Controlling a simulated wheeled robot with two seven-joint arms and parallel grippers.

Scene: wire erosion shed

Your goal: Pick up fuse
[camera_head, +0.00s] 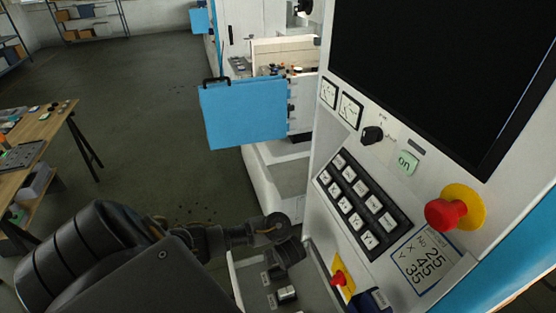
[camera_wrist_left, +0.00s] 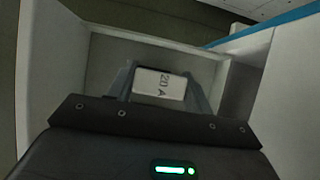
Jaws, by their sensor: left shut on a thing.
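The fuse (camera_wrist_left: 160,84) is a small block with a white face marked "20 A". In the left wrist view it sits between the two grey fingers of my left gripper (camera_wrist_left: 160,78), which is shut on it. In the head view my left gripper (camera_head: 288,253) is a dark shape over an open, light-walled box (camera_head: 236,280) at the bottom of the machine's panel. The fuse cannot be made out for certain there. A small pale block (camera_head: 287,293) shows in the box below the gripper; I cannot tell what it is. My right gripper is out of view.
The machine's control panel (camera_head: 318,215) rises close on the right, with a keypad (camera_head: 362,205), a red emergency button (camera_head: 446,213) and a dark screen (camera_head: 440,70). A red-and-yellow switch (camera_head: 340,278) is beside the box. A blue door (camera_head: 243,112) stands beyond.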

